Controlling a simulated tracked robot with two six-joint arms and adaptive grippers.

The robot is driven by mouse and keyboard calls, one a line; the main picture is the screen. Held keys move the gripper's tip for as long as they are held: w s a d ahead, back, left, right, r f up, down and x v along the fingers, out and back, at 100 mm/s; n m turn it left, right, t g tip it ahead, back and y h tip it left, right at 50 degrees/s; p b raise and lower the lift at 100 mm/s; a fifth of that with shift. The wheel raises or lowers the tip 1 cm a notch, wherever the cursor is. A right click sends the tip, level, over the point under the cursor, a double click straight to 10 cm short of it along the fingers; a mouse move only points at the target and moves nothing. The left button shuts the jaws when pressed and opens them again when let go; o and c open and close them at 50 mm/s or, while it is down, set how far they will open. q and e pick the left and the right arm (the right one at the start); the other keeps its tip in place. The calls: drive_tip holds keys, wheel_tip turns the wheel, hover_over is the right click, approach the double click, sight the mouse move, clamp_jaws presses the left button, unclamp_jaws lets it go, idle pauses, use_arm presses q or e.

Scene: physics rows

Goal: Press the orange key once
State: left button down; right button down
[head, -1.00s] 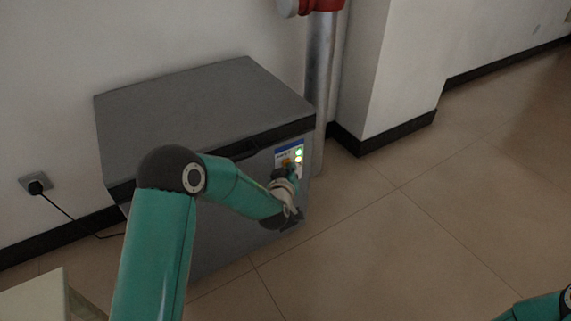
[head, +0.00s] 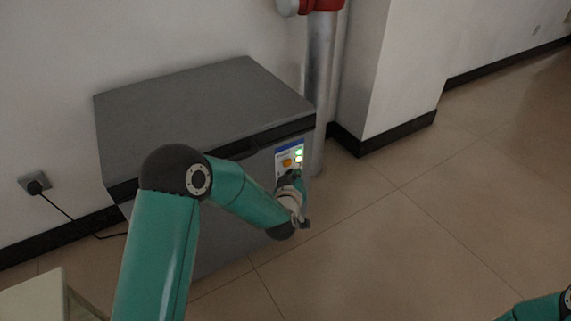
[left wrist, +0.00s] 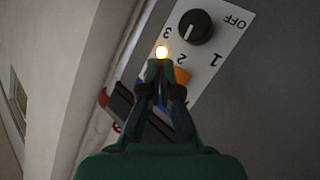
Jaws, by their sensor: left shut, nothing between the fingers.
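The orange key (head: 287,162) is on the control panel (head: 278,170) at the front right of a grey chest freezer (head: 200,105). It also shows in the left wrist view (left wrist: 183,75), partly hidden behind the fingers. My left gripper (head: 292,177) is just below the key in the head view. In the left wrist view its fingertips (left wrist: 160,66) are together, with nothing between them, beside the key and near a glowing light (left wrist: 161,52). I cannot tell whether they touch the panel. My right gripper is out of view; only part of that arm shows at the bottom right.
A black dial (left wrist: 195,27) with OFF and numbers sits beside the key. A metal pipe (head: 319,80) and wall pillar (head: 375,80) stand behind the freezer's right side. The floor (head: 420,230) to the right is clear.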

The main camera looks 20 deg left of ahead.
use_arm(q)
drive_tip(key=shift+s+d, duration=1.1)
drive_tip(key=shift+d, duration=0.25)
